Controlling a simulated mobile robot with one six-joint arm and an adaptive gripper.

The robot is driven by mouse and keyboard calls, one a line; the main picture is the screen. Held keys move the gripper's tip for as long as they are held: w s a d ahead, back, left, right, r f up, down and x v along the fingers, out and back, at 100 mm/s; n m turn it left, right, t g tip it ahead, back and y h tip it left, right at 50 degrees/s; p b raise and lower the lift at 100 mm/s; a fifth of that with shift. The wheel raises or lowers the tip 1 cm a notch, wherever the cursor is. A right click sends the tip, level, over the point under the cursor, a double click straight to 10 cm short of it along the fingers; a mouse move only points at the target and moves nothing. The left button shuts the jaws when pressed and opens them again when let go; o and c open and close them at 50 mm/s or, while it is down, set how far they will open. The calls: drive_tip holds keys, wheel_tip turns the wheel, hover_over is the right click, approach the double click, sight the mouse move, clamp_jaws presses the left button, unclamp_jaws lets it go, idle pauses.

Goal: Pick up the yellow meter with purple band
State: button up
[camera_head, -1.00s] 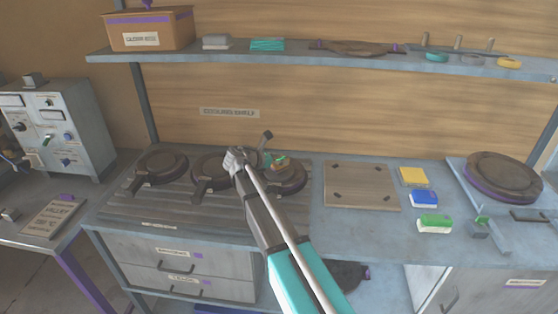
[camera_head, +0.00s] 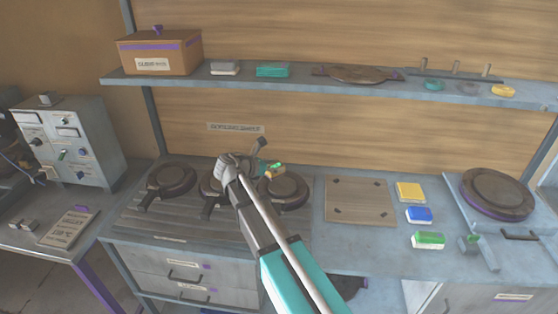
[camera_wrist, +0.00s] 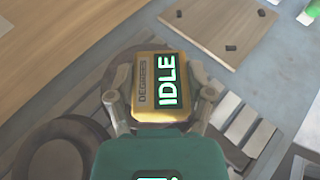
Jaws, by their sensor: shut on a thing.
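The yellow meter (camera_wrist: 163,88) is between my gripper's fingers (camera_wrist: 163,97) in the wrist view. Its dark screen reads IDLE in green, and its label reads DEGREES. No purple band shows on the side I see. My gripper is shut on the meter, one finger on each side. In the head view the small meter (camera_head: 275,170) is at the end of my teal gripper (camera_head: 266,168), over the back of the right pan. My arm partly hides the middle pan. I cannot tell the meter's height above the pan.
Dark round pans (camera_head: 283,191) stand on the ridged stove top. A wooden board (camera_head: 360,201) lies to their right, with yellow, blue and green-topped blocks beyond it. The shelf (camera_head: 300,84) runs above the counter. A control box (camera_head: 75,140) stands at left.

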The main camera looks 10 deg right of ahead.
drive_tip(key=s+a+r+p, duration=0.2)
drive_tip(key=s+a+r, duration=0.1)
drive_tip(key=s, duration=0.3)
drive_tip(key=shift+a, duration=0.55)
drive_tip(key=shift+r, duration=0.1)
drive_tip(key=shift+w, duration=0.1)
